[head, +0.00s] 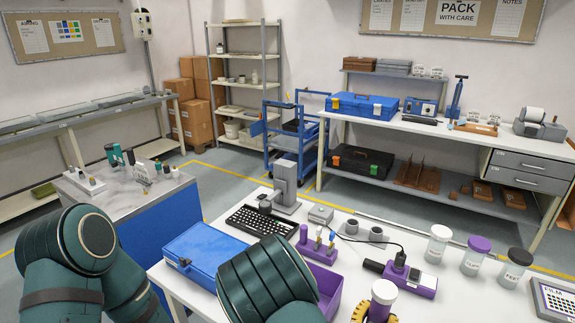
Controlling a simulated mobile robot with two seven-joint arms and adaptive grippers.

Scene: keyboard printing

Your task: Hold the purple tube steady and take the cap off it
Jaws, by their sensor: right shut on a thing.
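A purple tube (381,307) with a pale top (385,288) stands out at the bottom edge of the head view, right of centre. My right gripper (374,315), with yellow and black parts, is shut around its lower part. The tube looks about upright; its lower end is cut off by the picture edge. I cannot tell whether it touches the table. My left arm shows at the far left, but its gripper is out of view.
On the white table (350,262) are a blue case (205,250), a keyboard (262,225), a purple rack (318,246), a purple open bin (326,287) and a purple device (409,279). Jars with white (441,232), purple (480,242) and black lids (520,256) stand right.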

